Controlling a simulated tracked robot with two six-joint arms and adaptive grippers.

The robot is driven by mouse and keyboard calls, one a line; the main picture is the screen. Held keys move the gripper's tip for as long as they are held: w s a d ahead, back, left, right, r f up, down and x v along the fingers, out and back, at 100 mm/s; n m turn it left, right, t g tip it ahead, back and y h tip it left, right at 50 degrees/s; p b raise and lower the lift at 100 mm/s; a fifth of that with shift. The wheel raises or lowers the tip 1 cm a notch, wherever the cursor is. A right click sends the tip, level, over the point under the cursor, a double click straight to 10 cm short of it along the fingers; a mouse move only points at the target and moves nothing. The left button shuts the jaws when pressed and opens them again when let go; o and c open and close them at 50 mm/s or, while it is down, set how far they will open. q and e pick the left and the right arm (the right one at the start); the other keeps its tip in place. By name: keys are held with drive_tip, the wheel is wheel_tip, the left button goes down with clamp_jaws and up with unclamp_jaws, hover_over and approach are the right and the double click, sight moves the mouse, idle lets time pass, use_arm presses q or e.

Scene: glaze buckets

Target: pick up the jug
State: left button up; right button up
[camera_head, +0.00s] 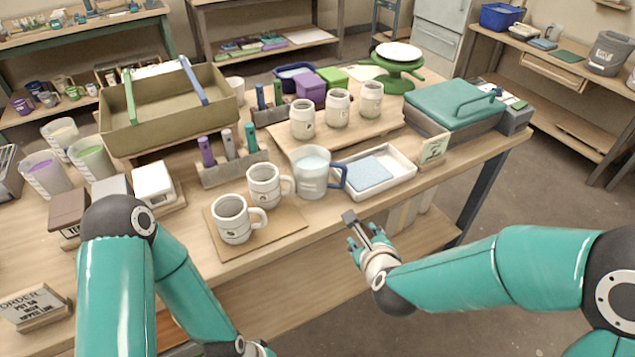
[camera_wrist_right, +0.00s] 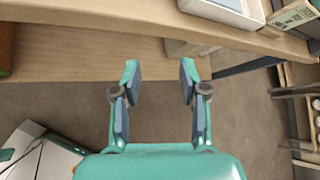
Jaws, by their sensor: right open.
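The jug (camera_head: 312,180) is a clear, pale-filled vessel with a dark blue handle on its right side. It stands upright near the table's front edge in the head view, between a white mug (camera_head: 265,186) and a white tray (camera_head: 398,180). My right gripper (camera_head: 358,232) is open and empty, in front of the table edge, below and to the right of the jug and apart from it. The right gripper also shows open in the right wrist view (camera_wrist_right: 158,75), with no jug in sight there. My left arm runs off the bottom; its gripper is out of view.
A second white mug (camera_head: 233,220) stands on a brown board (camera_head: 285,240) left of the jug. A blue sponge (camera_head: 369,172) lies in the tray. Several jars stand on a board behind. The tray's corner (camera_wrist_right: 225,12) shows in the wrist view. Open floor lies beyond the table's front.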

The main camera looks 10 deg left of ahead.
wheel_tip(320, 180, up, 8)
drive_tip(key=w+a+m+t+b, duration=0.1)
drive_tip(key=a+m+t, duration=0.15)
drive_tip(key=m, duration=0.55)
drive_tip(key=p, duration=0.2)
approach(345, 176)
drive_tip(key=x, duration=0.5)
drive_tip(key=shift+w+f, duration=0.25)
drive_tip(key=shift+f, duration=0.15)
drive_tip(key=shift+w, duration=0.5)
drive_tip(key=p+x, duration=0.2)
drive_tip(key=x, duration=0.1)
drive_tip(key=shift+w+a, duration=0.15)
drive_tip(key=shift+w, duration=0.05)
drive_tip(key=shift+w+a+f, duration=0.1)
drive_tip(key=shift+w+f, duration=0.15)
drive_tip(key=shift+w, duration=0.15)
clamp_jaws()
